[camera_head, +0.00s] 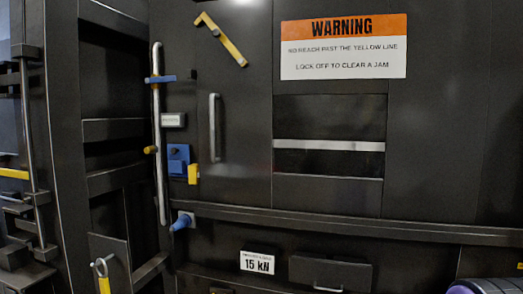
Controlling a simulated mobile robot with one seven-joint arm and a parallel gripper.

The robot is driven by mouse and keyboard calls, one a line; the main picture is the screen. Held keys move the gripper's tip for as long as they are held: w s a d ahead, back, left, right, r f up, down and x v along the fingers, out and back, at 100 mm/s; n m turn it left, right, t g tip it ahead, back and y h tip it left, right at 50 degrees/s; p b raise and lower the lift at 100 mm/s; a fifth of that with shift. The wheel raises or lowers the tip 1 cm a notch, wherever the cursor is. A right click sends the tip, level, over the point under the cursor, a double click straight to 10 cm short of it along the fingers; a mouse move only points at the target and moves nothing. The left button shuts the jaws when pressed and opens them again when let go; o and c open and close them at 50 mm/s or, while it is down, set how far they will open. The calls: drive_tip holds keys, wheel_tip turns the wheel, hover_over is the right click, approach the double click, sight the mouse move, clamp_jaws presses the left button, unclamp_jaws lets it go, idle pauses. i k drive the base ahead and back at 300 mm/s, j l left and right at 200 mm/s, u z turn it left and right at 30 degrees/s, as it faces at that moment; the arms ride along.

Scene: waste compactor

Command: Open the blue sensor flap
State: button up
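A small blue plate with a dark knob (178,160) sits on the dark machine front, left of centre in the head view, and is the likeliest sensor flap. It looks flat against its mount, and I cannot tell for sure whether it is closed. A yellow block (194,174) sits at its lower right edge. Other blue parts are a short bar (160,78) across the upright rod and a blue peg (182,221) below the plate.
A long vertical rod (158,120) stands just left of the blue plate, and a vertical handle (215,128) to its right. A yellow lever (221,40) is above. A horizontal rail (350,222) crosses below. A warning sign (343,47) is at upper right.

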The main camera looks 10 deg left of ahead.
sight(179, 160)
drive_tip(key=i+j, duration=0.1)
drive_tip(key=j, duration=0.3)
drive_tip(key=i+j+z, duration=0.15)
drive_tip(key=j, duration=0.25)
drive_tip(key=i+j, duration=0.1)
drive_tip(key=j, duration=0.35)
drive_tip(key=i+j+z, duration=0.1)
drive_tip(key=j, duration=0.3)
